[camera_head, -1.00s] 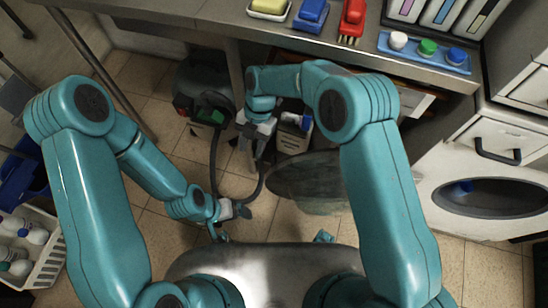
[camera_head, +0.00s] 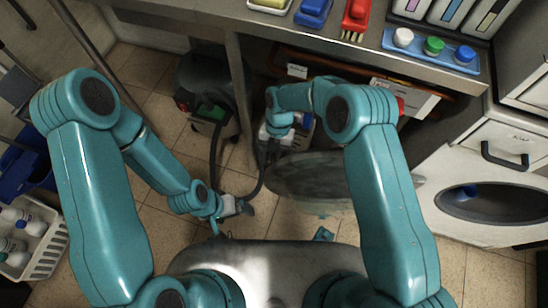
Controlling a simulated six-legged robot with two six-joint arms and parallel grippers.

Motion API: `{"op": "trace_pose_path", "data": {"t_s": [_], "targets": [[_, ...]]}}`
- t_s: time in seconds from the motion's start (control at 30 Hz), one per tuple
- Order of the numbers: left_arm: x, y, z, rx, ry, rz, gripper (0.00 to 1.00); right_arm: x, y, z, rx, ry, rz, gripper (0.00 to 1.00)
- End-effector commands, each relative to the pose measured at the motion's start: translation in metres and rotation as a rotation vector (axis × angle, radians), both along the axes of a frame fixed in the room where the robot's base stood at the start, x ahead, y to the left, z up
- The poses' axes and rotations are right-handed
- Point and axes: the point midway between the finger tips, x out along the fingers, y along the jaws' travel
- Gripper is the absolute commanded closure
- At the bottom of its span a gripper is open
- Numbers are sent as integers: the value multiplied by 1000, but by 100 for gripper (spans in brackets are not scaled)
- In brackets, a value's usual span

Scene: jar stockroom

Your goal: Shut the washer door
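The washer (camera_head: 455,165) is at the right, a white front with a dark oval opening (camera_head: 490,203) and something blue inside. Its round, grey, see-through door (camera_head: 325,178) stands open, swung out to the left of the washer.
A worktop (camera_head: 350,45) with brushes, a blue tray (camera_head: 430,48) of capped jars and binders runs across the back. A vacuum cleaner (camera_head: 207,88) with a dark hose stands below it. A white basket (camera_head: 45,250) of bottles is at left.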

Motion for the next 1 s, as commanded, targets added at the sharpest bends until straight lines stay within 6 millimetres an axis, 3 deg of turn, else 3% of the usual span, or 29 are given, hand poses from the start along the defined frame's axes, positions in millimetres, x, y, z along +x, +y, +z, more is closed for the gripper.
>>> {"op": "trace_pose_path", "data": {"t_s": [0.33,0.47,1.0], "targets": [[0,0,-1,0,0,0,7,-2,0,-6,0,0,-1,58],[0,0,-1,0,0,0,7,-2,-1,-6,0,0,-1,100],[0,0,2,0,0,0,7,-13,8,-5,1,0,17,100]]}}
